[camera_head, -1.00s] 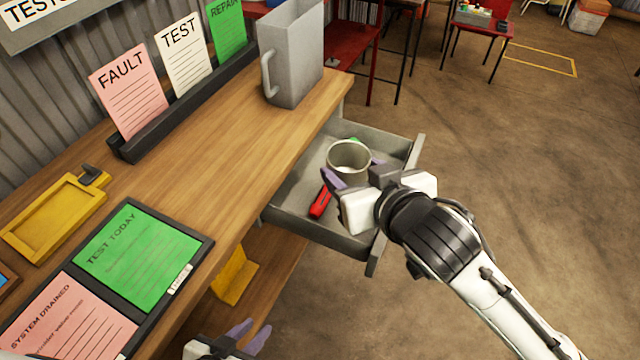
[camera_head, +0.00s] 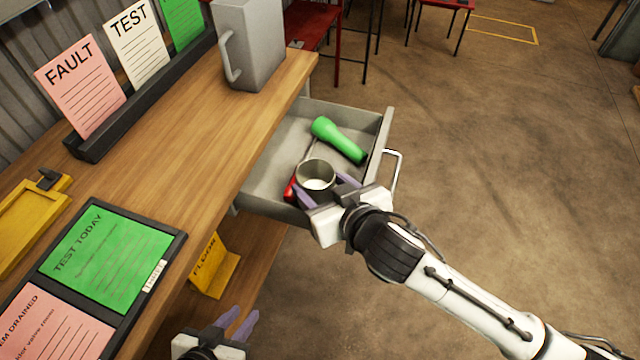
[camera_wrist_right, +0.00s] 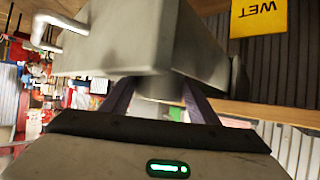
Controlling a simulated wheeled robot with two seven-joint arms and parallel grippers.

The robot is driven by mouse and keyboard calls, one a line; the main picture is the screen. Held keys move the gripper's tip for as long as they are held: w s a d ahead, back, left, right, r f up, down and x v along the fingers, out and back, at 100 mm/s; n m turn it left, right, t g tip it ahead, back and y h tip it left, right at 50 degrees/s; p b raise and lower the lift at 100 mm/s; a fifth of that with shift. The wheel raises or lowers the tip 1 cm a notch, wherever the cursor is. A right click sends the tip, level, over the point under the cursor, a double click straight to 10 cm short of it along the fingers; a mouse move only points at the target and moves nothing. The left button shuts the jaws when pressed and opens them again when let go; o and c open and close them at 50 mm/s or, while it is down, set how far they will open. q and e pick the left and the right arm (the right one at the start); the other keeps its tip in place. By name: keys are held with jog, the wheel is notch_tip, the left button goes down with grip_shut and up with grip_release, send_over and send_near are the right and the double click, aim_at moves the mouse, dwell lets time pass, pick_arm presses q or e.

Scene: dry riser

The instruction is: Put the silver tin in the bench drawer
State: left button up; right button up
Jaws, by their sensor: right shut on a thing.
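The silver tin (camera_head: 316,170) is an open-topped grey cup shape, held upright between the purple fingers of my right gripper (camera_head: 328,190). It is over or inside the front part of the open bench drawer (camera_head: 262,178); I cannot tell whether it touches the drawer floor. In the right wrist view the tin (camera_wrist_right: 160,88) shows between the fingers, partly hidden by the drawer (camera_wrist_right: 125,45). My left gripper (camera_head: 240,322) is open and empty at the bottom of the head view, below the bench edge.
A green torch (camera_head: 338,140) lies in the drawer behind the tin, and a red item (camera_head: 290,188) lies left of it. The drawer handle (camera_head: 394,172) sticks out to the right. A grey jug (camera_head: 250,45) stands on the bench (camera_head: 190,125). A yellow sign (camera_head: 212,268) stands below.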

jog(key=shift+f, duration=0.6)
jog(key=o, duration=0.9)
jog(key=shift+f, duration=0.1)
jog(key=shift+o, duration=0.7)
jog(key=shift+s+f, duration=0.1)
jog(key=shift+a+r, duration=0.1)
jog(key=shift+r, duration=0.15)
jog(key=v, duration=1.2)
jog(key=shift+r+p, duration=0.4)
jog(key=shift+r, duration=0.15)
